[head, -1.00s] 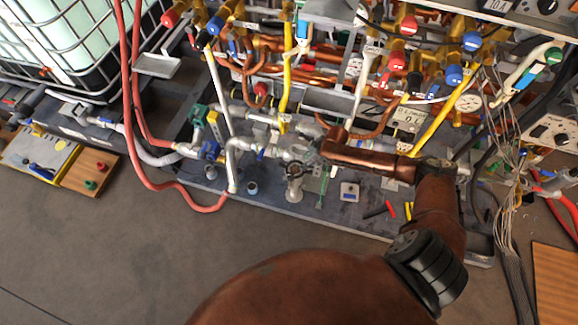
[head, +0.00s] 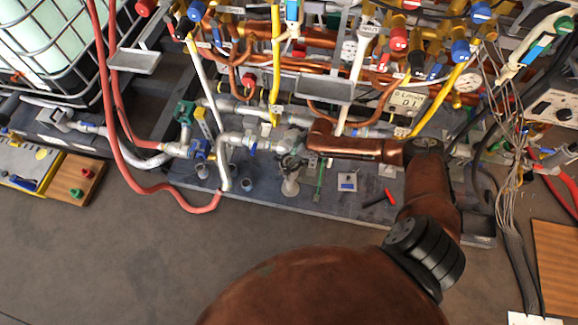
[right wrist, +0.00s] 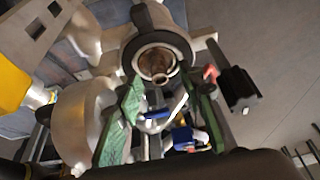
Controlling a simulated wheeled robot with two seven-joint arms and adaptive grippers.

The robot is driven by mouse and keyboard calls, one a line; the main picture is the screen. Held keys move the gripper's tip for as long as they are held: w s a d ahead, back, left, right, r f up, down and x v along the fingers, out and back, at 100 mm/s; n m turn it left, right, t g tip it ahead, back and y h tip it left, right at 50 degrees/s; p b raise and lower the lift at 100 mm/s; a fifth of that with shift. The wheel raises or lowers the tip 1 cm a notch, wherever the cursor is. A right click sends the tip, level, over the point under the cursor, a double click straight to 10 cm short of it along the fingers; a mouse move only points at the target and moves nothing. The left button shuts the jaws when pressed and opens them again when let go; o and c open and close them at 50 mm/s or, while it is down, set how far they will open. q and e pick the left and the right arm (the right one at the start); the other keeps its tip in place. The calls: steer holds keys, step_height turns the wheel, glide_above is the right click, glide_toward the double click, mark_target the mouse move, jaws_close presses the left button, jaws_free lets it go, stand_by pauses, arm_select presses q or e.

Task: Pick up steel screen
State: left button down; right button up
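My right arm crosses the head view, and its wrist end (head: 292,146) is over the grey pipe fittings at the front of the bench, where its fingers are too small to make out. In the right wrist view, the two green-padded fingers of my right gripper (right wrist: 166,118) stand apart with a gap between them. Just beyond them is a round metal fitting (right wrist: 157,58) with a copper-coloured opening. I cannot clearly pick out the steel screen in either view. My left gripper is not in view.
Grey pipes (head: 235,137), red hoses (head: 135,172) and copper lines crowd the area around my wrist. A caged tank (head: 50,45) stands at the left. Loose wires (head: 508,165) hang at the right. The floor (head: 110,255) in front is clear.

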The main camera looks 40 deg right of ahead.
steer(key=shift+w+a+f, duration=0.1)
steer(key=shift+w+f, duration=0.05)
steer(key=shift+f, duration=0.15)
steer(key=shift+c, duration=0.4)
jaws_close()
